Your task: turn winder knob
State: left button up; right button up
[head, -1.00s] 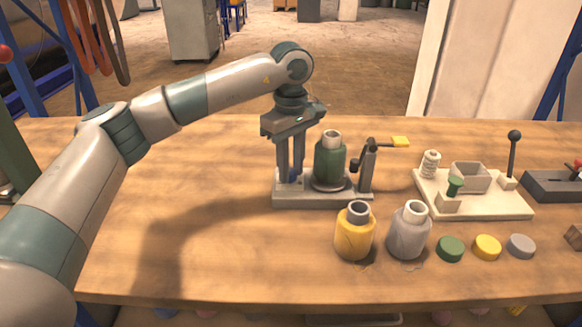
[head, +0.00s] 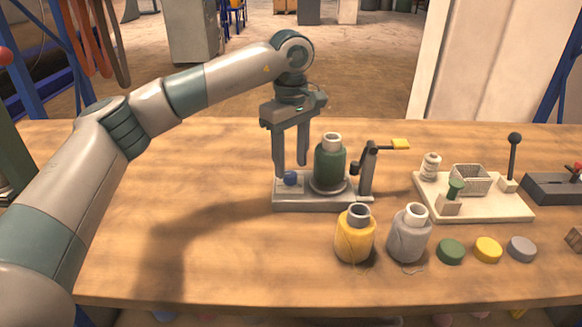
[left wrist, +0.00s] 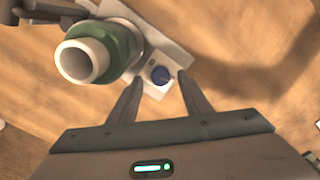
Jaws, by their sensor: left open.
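My right gripper is not in view.
A post with a yellow-ended lever (head: 400,144) stands right of the green bottle. Coloured caps (head: 487,248) and a cream fixture (head: 500,207) lie to the right. The table's left is clear.

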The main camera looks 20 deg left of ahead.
aim_at(291, 174)
pick_arm(q)
notch_tip(291, 174, up, 15)
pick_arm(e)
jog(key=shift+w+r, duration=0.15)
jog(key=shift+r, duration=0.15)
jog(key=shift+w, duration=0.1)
